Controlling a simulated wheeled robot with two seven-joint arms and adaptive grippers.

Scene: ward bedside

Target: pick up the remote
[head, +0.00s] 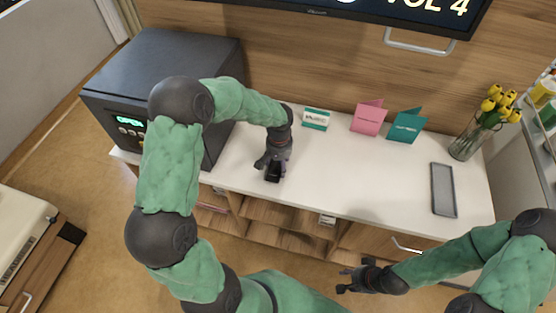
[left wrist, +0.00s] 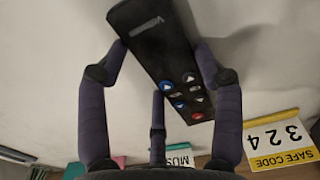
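The remote (left wrist: 160,55) is dark, with several small buttons, one blue and one red among them. In the left wrist view it lies tilted between the fingers of my left gripper (left wrist: 162,50), with a fingertip close against each long edge. Whether the fingers press on it cannot be told. In the head view my left gripper (head: 271,167) points down near the front edge of the white counter, and the remote is mostly hidden under it. My right gripper (head: 347,280) is empty, fingers apart, in front of the counter.
The counter (head: 340,170) also holds a dark safe (head: 165,75) at the left, a small card (head: 316,118), pink (head: 369,116) and teal (head: 407,125) cards, a grey tray (head: 443,190) and a vase of yellow flowers (head: 470,140). A safe code card (left wrist: 281,141) shows in the wrist view.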

